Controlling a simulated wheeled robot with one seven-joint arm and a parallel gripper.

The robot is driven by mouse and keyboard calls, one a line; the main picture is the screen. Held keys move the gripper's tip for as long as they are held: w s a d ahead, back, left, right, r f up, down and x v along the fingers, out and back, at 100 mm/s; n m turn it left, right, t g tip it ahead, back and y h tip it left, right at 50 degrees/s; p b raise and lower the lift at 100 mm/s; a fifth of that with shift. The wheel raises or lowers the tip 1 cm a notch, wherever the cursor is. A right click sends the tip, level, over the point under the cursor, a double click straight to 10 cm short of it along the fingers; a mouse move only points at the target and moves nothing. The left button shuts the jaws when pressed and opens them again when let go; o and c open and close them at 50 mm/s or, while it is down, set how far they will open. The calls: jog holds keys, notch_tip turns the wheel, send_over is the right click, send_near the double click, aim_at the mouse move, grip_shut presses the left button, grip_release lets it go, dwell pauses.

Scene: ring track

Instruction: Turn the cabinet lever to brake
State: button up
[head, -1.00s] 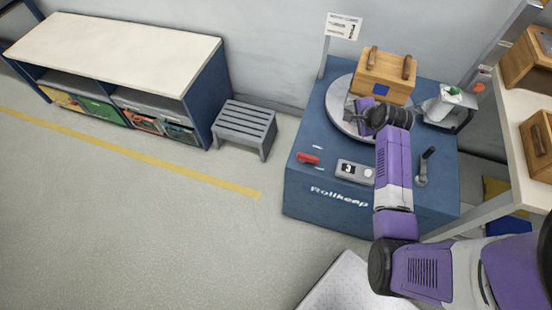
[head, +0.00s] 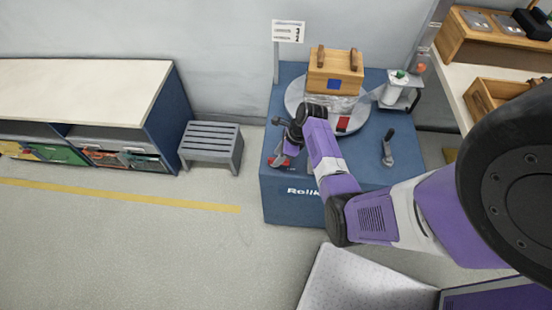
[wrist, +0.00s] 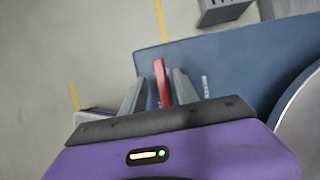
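The blue cabinet (head: 375,180) stands ahead with a turntable on top. A red lever (head: 281,161) is at its front left, partly hidden by my gripper (head: 284,154). In the wrist view the red lever (wrist: 162,80) stands between the two grey fingers of my gripper (wrist: 160,92). The fingers are apart, one on each side of it, with a gap at the left finger; contact on the right is unclear. A white mark (wrist: 206,87) lies on the cabinet top to the right. A dark upright crank handle (head: 388,148) is at the cabinet's right.
A wooden box (head: 335,72) sits on the grey turntable (head: 296,97). A white device (head: 398,90) stands at the back right and a sign (head: 288,32) at the back left. A grey stool (head: 210,142) is left of the cabinet. The floor at front left is clear.

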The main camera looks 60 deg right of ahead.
jog(key=shift+x, duration=1.15)
grip_shut()
